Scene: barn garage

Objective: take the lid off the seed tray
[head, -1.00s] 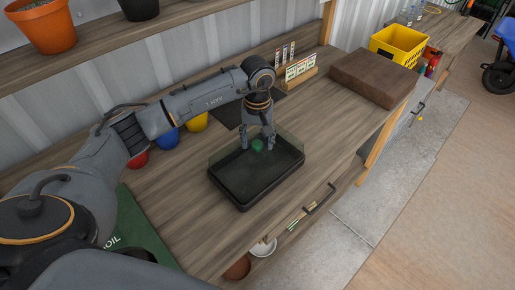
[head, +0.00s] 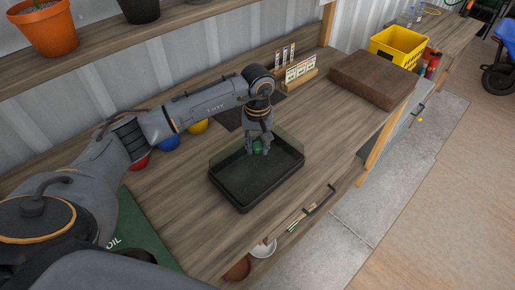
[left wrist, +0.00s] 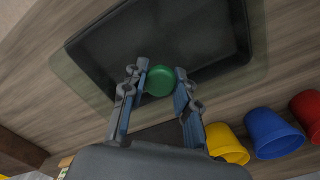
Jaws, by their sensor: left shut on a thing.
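The black seed tray (head: 240,207) lies on the wooden bench in the head view, and its dark body (left wrist: 150,35) fills the top of the left wrist view. A clear, faintly tinted lid (head: 226,150) shows past the tray's back edge; it also shows around the tray in the left wrist view (left wrist: 82,84). I cannot tell whether lid and tray touch. The lid has a round green knob (head: 257,148), plain in the left wrist view (left wrist: 160,81). My left gripper (head: 258,151) points down and is shut on this knob, one finger on each side. My right gripper is not in view.
Red, blue and yellow pots (head: 168,142) stand behind my left arm. A seed packet rack (head: 299,72), a brown block (head: 374,78) and a yellow crate (head: 398,46) stand to the right. Bare bench lies left of the tray. The bench's front edge is close to the tray.

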